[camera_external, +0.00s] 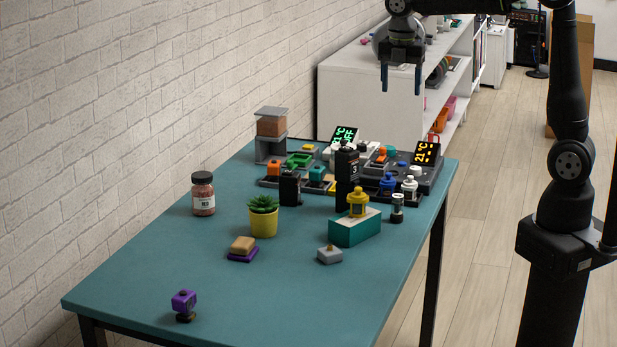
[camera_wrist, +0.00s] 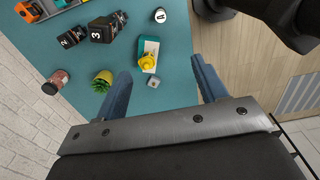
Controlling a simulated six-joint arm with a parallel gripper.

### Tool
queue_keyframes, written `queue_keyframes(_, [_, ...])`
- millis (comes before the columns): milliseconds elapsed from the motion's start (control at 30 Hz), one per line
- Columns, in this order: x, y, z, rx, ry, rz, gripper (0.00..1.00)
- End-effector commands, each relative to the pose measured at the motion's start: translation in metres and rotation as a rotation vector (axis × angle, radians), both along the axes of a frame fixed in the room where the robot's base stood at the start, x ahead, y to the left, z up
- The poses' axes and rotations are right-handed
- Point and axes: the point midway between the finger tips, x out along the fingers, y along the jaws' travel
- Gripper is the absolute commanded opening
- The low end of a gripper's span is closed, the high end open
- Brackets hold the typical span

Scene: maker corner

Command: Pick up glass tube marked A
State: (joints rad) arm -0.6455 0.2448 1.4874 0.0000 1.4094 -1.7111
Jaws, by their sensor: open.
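I can't read a mark A on anything in either view. A small tube with a dark cap and pale band (camera_external: 397,208) stands upright near the table's right edge, and I can't tell whether it is the named one. A small dark round-topped item with a pale label (camera_wrist: 160,15) near the wrist view's top edge looks like the same tube. My gripper (camera_external: 401,88) is open and empty, high above the table beyond its far edge in the external view. In the wrist view its two fingers (camera_wrist: 160,68) are spread wide, with nothing between them held.
A yellow knobbed piece (camera_external: 357,203) sits on a green-and-white block (camera_external: 354,230) beside the tube. Black blocks, one marked 3 (camera_external: 347,178), and trays with displays (camera_external: 426,153) crowd behind. A labelled jar (camera_external: 203,195) and plant (camera_external: 263,216) stand left. The table's front (camera_external: 260,305) is mostly clear.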

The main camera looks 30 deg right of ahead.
Motion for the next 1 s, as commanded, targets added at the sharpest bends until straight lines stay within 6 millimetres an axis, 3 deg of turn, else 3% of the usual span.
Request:
queue_keyframes(367, [0.000, 0.000, -0.005, -0.001, 0.001, -0.027, 0.55])
queue_keyframes(467, [0.002, 0.000, -0.021, -0.003, 0.003, -0.122, 0.55])
queue_keyframes(800, [0.002, -0.004, -0.118, -0.006, 0.003, -0.759, 0.55])
queue_keyframes(1000, [-0.001, -0.008, -0.149, -0.003, 0.001, -0.991, 0.55])
